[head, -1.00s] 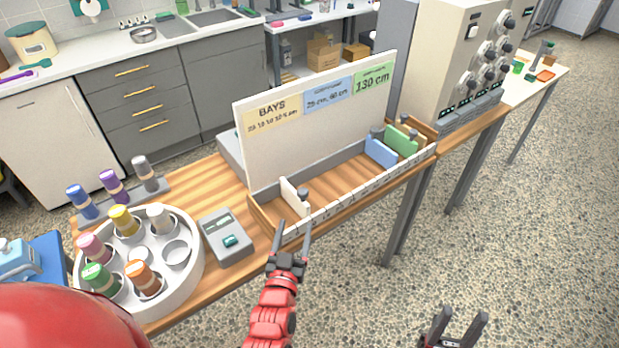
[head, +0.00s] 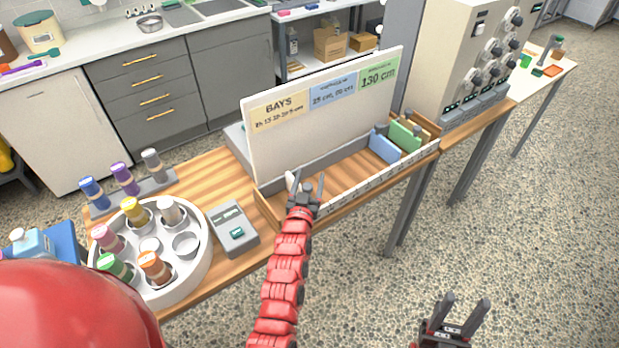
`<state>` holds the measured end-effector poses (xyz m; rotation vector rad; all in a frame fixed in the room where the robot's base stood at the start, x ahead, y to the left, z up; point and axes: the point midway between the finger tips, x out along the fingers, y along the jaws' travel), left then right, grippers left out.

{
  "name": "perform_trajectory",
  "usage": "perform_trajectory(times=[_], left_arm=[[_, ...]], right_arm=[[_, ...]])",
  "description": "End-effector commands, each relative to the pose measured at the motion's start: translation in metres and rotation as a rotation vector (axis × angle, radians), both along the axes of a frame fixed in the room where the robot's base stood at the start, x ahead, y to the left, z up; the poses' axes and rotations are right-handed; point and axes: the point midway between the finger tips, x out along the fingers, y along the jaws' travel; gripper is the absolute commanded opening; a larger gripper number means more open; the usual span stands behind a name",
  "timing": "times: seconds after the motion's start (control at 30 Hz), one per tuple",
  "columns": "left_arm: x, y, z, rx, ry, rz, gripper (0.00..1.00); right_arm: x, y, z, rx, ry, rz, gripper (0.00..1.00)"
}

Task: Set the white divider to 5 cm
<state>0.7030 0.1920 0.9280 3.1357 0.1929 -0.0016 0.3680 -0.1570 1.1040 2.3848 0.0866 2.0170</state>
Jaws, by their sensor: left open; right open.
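The white divider (head: 291,183) stands near the left end of the long wooden tray (head: 345,198) and is mostly hidden behind my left gripper. My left gripper (head: 309,180) is open, its fingers pointing away from me over the tray's left part. One finger overlaps the divider in the picture; I cannot tell whether they touch. A scale strip (head: 390,176) with marks too small to read runs along the tray's front edge. My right gripper (head: 466,303) is open and empty, in front of the table over the floor.
A blue divider (head: 384,147) and a green divider (head: 404,138) stand at the tray's right end. A sign board (head: 330,125) rises behind the tray. A grey device (head: 233,228) and a round white bottle holder (head: 203,250) are to the left. The tray's middle is clear.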

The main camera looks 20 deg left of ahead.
Motion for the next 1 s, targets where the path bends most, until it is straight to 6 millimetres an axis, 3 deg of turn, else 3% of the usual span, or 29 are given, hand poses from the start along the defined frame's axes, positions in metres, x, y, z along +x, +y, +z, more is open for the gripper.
perform_trajectory(times=[0.23, 0.6, 1.0], left_arm=[[0.0003, 0.0002, -0.0002, 0.000, 0.000, 0.000, 0.68], [0.0002, 0.0003, 0.0000, 0.000, -0.001, 0.001, 0.01], [0.0001, 0.0004, 0.0001, 0.000, -0.001, 0.001, 0.00]], right_arm=[[0.0000, 0.0000, 0.0000, 0.000, 0.000, 0.000, 0.50], [0.0001, 0.0000, -0.0001, 0.000, 0.000, 0.000, 0.50], [0.0000, 0.0000, 0.0000, 0.000, 0.000, 0.000, 0.50]])
